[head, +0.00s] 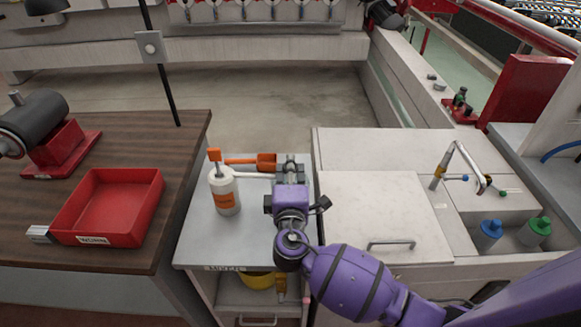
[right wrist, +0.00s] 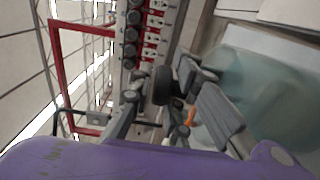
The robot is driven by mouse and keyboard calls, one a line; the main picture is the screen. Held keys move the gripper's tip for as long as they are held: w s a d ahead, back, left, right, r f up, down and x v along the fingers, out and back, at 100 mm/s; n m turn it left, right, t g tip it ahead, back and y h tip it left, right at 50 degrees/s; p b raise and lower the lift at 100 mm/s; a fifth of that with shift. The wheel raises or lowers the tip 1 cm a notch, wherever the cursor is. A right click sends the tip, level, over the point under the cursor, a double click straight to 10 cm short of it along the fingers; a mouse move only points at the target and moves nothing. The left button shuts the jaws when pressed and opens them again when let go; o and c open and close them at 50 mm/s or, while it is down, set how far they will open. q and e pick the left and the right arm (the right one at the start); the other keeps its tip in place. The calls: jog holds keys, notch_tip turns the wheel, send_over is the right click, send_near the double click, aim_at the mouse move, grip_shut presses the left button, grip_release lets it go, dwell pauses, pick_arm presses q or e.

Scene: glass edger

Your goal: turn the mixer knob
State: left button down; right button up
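A small grey-topped stand (head: 200,235) bears a label on its front edge that looks like "MIXER". On it stands a white bottle (head: 224,192) with an orange label and an orange top (head: 214,155). An orange bar-like part (head: 252,161) lies right of the bottle, above a white rod. I cannot tell which part is the mixer knob. My right gripper (head: 291,168) is over the stand's right side, close to the orange part's end; contact is unclear. In the right wrist view its fingers (right wrist: 172,110) are apart, with something orange (right wrist: 191,117) beyond them. My left gripper is out of view.
A red tray (head: 108,205) sits on the wooden table at left, near a dark machine on a red base (head: 62,150). A white counter (head: 370,205) with a curved tap (head: 460,160) and blue and green bottles borders the stand at right.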

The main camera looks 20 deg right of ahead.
grip_shut()
jog(key=shift+y, duration=0.3)
